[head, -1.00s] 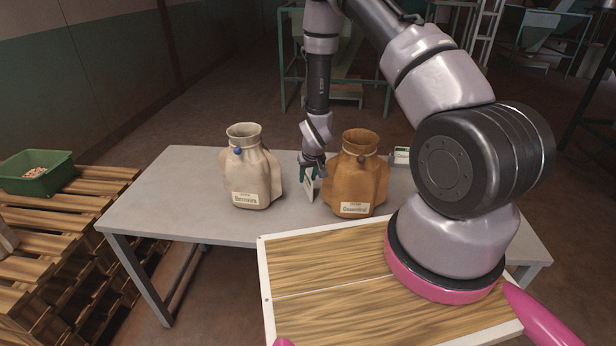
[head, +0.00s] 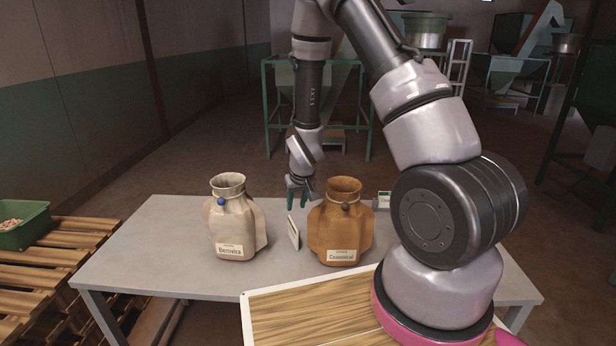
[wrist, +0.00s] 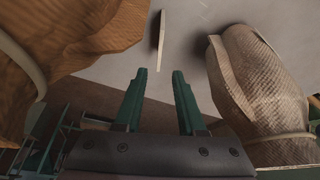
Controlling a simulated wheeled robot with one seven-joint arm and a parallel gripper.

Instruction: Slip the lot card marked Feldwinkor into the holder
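A thin pale card (head: 293,232) stands upright on the table between two sacks, turned nearly edge-on; its writing is not readable. In the wrist view the card (wrist: 162,40) shows as a narrow edge beyond the fingertips, with a dark patch beside it. I cannot tell whether a holder is under it. My gripper (head: 298,199) is above the card, apart from it; its green fingers (wrist: 159,72) are open with nothing between them. Another white card (head: 385,200) with a green edge stands behind the brown sack, partly hidden by my arm; its word is not readable.
A green crate (head: 25,232) sits on pallets at far left.

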